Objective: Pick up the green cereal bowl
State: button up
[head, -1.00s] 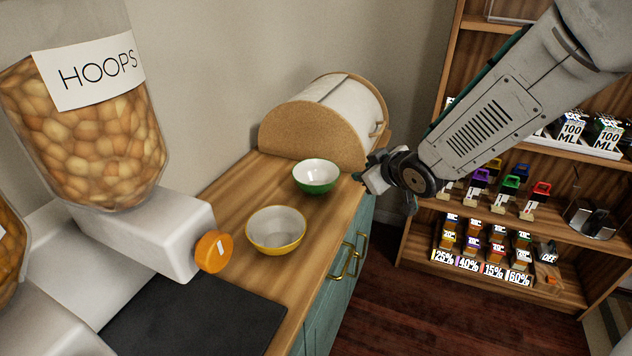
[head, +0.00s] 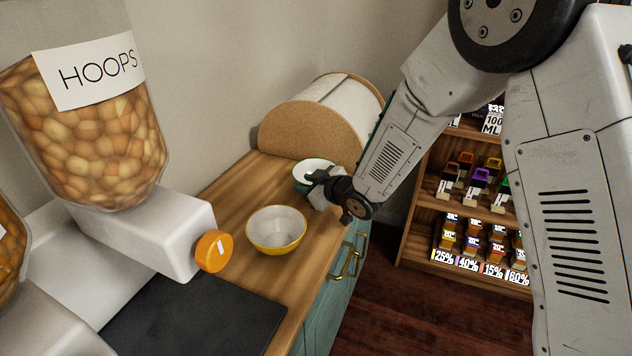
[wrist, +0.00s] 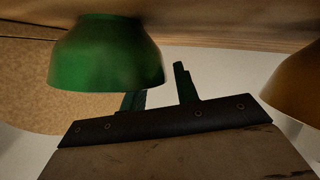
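The green cereal bowl (head: 312,166), white inside, stands upright on the wooden counter in the head view, beyond the yellow bowl. My gripper (head: 314,178) is at its near right side and covers part of it. In the wrist view the green bowl (wrist: 105,55) fills the upper left and appears upside down. The bowl hides the tip of the left one. I cannot tell whether a finger touches the bowl.
A yellow bowl (head: 276,230) stands nearer on the counter (head: 232,196); its side also shows in the wrist view (wrist: 296,88). A cork-ended bread bin (head: 310,132) stands behind the green bowl. A HOOPS dispenser (head: 95,130) is at left, shelves (head: 470,215) at right.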

jog(key=shift+w+a, duration=0.1)
grip_shut()
dwell(0.4)
